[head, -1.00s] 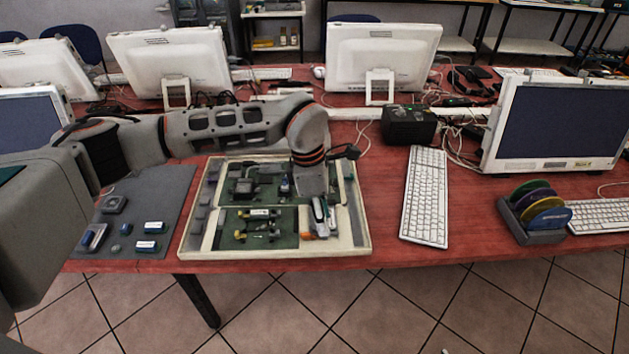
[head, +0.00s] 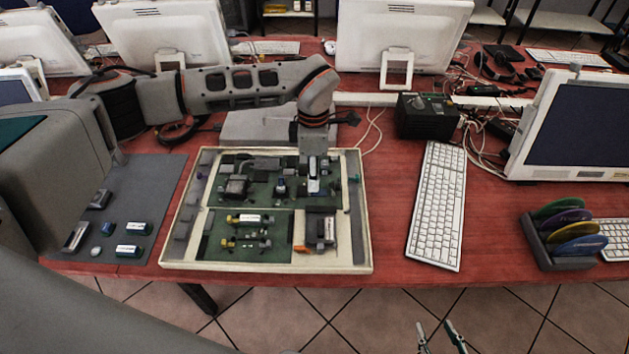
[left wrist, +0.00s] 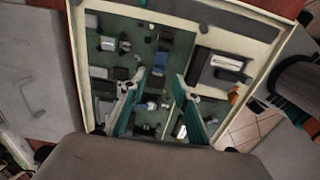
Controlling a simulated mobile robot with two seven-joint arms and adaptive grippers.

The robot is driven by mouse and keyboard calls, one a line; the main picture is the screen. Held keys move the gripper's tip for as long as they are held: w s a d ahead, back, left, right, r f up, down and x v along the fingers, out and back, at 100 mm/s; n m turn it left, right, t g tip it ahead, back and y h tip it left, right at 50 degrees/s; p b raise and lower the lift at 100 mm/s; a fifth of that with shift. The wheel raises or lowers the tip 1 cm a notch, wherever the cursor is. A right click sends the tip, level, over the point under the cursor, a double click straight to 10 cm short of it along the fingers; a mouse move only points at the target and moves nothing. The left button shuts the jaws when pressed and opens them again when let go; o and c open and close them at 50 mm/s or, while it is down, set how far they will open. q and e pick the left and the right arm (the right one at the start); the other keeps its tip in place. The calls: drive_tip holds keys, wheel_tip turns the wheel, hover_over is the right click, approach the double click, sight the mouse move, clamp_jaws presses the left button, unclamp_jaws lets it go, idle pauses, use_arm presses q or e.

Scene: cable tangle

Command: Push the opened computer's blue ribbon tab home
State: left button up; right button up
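The opened computer is a shallow cream case (head: 265,267) with a green board, lying on the red table. My left gripper (head: 313,184) is over the rear right of the board in the head view. In the left wrist view its two teal-padded fingers (left wrist: 157,110) are apart, with a small blue-and-white part (left wrist: 152,102) seen between them; contact cannot be told. A small blue part (head: 281,188) shows left of the gripper; I cannot tell whether it is the ribbon tab. My right gripper (head: 439,336) is at the bottom edge, open and empty, in front of the table.
A dark drive with a white label (head: 325,229) and an orange part (head: 301,249) sit in the case's front right. A grey mat (head: 150,190) with loose parts lies left. A keyboard (head: 437,205), black box (head: 427,117) and disc rack (head: 565,235) stand right.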

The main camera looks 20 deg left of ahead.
sight(320, 192)
use_arm(q)
wheel_tip(320, 192, down, 3)
drive_tip(key=shift+r, duration=0.1)
drive_tip(key=shift+w+f, duration=0.1)
drive_tip(key=shift+f, duration=0.6)
use_arm(e)
drive_tip(key=shift+w+r, duration=0.25)
drive_tip(key=shift+w, duration=0.1)
use_arm(q)
clamp_jaws()
drive_tip(key=shift+w+d, duration=0.25)
drive_tip(key=shift+d, duration=0.55)
unclamp_jaws()
use_arm(e)
drive_tip(key=shift+f, duration=0.15)
drive_tip(key=shift+d, duration=0.1)
